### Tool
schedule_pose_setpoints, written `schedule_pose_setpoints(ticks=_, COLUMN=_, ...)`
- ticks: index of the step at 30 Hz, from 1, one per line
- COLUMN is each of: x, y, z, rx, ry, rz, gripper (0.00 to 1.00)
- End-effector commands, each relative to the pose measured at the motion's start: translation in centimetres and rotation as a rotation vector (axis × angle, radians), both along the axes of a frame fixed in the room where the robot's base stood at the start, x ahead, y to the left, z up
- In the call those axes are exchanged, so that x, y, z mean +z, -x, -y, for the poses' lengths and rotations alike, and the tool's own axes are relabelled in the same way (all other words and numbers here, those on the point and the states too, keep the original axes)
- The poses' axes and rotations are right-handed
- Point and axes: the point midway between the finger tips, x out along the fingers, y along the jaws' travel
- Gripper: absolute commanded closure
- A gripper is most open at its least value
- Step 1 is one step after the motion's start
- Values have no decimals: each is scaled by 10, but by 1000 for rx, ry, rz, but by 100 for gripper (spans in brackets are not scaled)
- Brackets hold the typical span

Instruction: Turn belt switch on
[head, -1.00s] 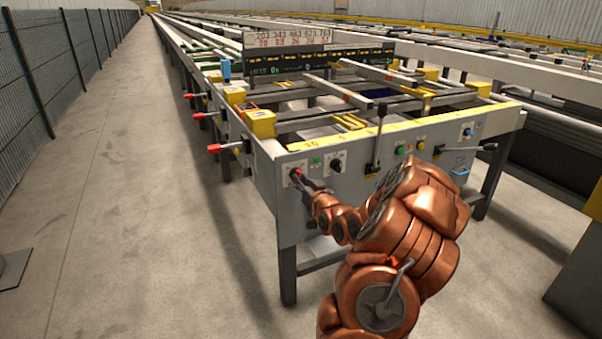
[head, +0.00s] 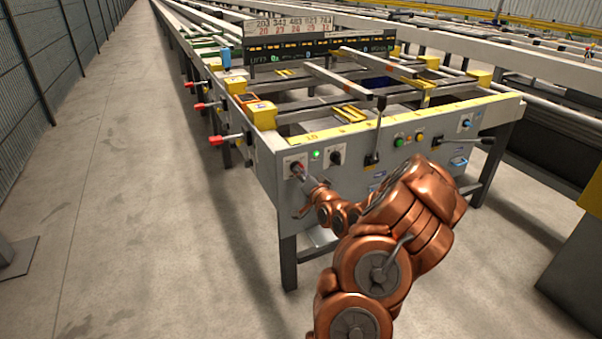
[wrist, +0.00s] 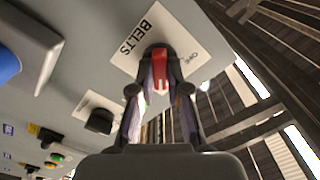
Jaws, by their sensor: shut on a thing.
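The belt switch is a red knob (wrist: 160,68) on a white plate (wrist: 133,45) marked "BELTS" in the wrist view. My gripper (wrist: 161,58) is shut on the red knob, with one dark finger on each side. In the head view my gripper (head: 301,175) is at the left end of the grey front panel (head: 340,190), and it mostly hides the switch (head: 297,166). A green lamp (head: 316,154) just right of the switch is brightly lit.
A black rotary knob (head: 336,158) sits to the right of the lamp. A tall black lever (head: 377,130) and green (head: 399,140) and yellow buttons are further right. Red-tipped handles (head: 217,141) stick out from the left side. The floor (head: 130,200) at left is clear.

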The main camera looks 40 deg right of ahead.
Motion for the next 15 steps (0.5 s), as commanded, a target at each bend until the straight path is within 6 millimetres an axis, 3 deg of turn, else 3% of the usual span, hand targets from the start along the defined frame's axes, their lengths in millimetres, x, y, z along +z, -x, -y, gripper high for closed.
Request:
schedule_pose_setpoints(ticks=14, x=0, y=0, z=0, rx=-1, ry=-11, rz=4, gripper=100)
schedule_pose_setpoints(ticks=15, x=0, y=0, z=0, rx=-1, ry=-11, rz=4, gripper=80)
